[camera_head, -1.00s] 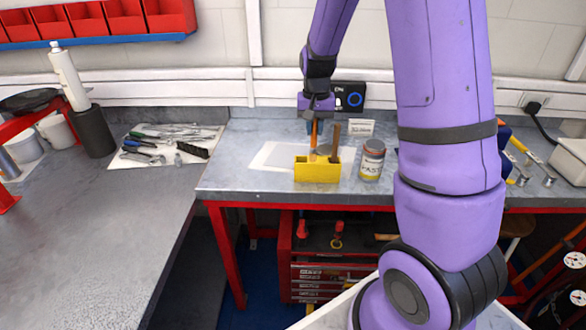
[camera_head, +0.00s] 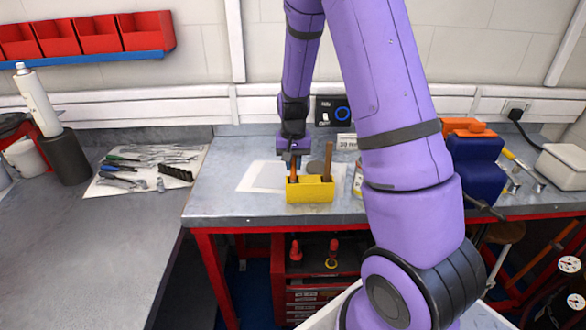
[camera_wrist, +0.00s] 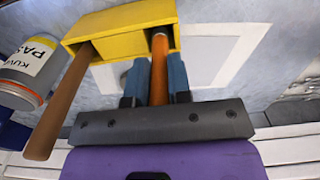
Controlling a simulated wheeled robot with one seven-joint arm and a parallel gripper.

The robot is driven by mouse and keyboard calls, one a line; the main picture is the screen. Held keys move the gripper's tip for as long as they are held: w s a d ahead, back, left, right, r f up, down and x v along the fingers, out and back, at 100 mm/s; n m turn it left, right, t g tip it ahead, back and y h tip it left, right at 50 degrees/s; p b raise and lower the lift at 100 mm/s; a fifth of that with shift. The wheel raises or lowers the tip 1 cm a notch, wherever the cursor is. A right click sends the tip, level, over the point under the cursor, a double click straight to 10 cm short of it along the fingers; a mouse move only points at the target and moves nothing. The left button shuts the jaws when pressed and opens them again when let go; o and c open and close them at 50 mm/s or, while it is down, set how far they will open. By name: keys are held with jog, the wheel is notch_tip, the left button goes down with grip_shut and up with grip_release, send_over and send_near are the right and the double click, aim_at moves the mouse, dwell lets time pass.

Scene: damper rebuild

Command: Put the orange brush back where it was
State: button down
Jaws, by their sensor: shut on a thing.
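The orange brush (camera_wrist: 159,72) stands with its lower end inside the yellow holder (camera_wrist: 110,40), in the compartment at the right of the wrist view. My gripper (camera_wrist: 155,85) is shut on its handle, above the holder. In the head view the yellow holder (camera_head: 310,192) stands near the front edge of the bench, with my gripper (camera_head: 293,160) over its left compartment. A brown wooden handle (camera_head: 328,162) stands in the other compartment. The brush's lower end is hidden inside the holder.
A labelled jar (camera_wrist: 28,72) stands beside the holder, mostly hidden behind my arm in the head view. A pale sheet (camera_head: 262,177) lies behind the holder. Hand tools lie on a white mat (camera_head: 110,187) at the left. A blue vise (camera_head: 475,168) is at the right.

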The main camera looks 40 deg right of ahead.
jog(key=shift+f, duration=0.95)
jog(key=shift+f, duration=0.15)
jog(key=c, duration=1.1)
grip_release()
jog(key=shift+o, duration=0.2)
